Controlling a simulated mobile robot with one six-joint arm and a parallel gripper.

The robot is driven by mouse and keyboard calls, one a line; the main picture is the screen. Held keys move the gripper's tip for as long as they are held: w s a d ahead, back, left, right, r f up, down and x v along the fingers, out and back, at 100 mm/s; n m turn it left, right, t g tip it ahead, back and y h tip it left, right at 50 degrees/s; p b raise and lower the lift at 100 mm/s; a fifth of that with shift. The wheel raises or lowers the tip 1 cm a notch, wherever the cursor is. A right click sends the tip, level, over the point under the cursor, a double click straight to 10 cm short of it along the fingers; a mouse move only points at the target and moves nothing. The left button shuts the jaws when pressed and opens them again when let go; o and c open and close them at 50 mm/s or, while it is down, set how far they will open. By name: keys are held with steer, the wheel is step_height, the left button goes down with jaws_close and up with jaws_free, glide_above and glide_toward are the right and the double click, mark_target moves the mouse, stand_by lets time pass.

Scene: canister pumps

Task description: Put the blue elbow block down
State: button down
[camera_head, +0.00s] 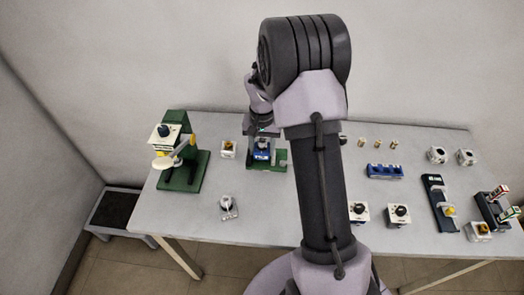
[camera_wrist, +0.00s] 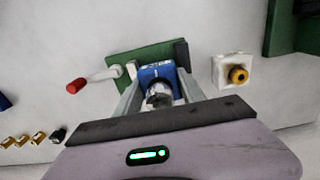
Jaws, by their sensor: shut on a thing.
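The blue elbow block (camera_wrist: 157,72) is between the two fingers of my gripper (camera_wrist: 158,84) in the wrist view, with a silvery round part on it. My gripper (camera_head: 263,138) points down over a green fixture (camera_head: 282,158) in the head view and is shut on the blue elbow block (camera_head: 262,155). The green fixture (camera_wrist: 122,58) shows behind the block in the wrist view, with a dark upright piece at its right and a red-tipped lever at its left. I cannot tell whether the block touches the fixture.
A white block with a yellow-and-black port (camera_wrist: 236,72) stands close to the right in the wrist view. A green press stand (camera_head: 184,170) is at the left of the table (camera_head: 290,208). A blue holder (camera_head: 384,171) and several small brass pieces lie right of my arm.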

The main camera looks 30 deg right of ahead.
steer(key=shift+r, duration=0.15)
